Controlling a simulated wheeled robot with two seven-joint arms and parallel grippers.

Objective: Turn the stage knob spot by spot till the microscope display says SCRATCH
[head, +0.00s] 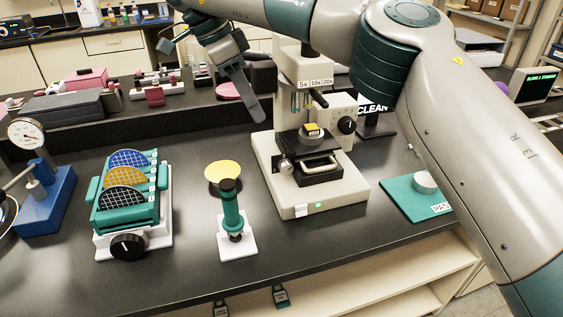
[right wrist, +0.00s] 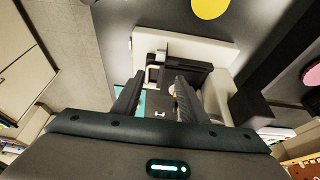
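The cream microscope (head: 318,192) stands at the bench's middle, with a small yellow-topped sample (head: 312,130) on its black stage (head: 322,150). The display (head: 374,110) reads CLEAN, partly covered by my right arm. My right gripper (head: 210,82) is open and empty, up and left of the microscope, apart from both knobs. In the right wrist view its fingers (right wrist: 156,82) are spread, with the microscope base (right wrist: 215,46) beyond them. My left gripper is not in view.
A wafer rack (head: 130,200) with a black front knob stands left. A teal tray (head: 405,200) with a grey cylinder is at right. A blue gauge stand (head: 47,205) is far left.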

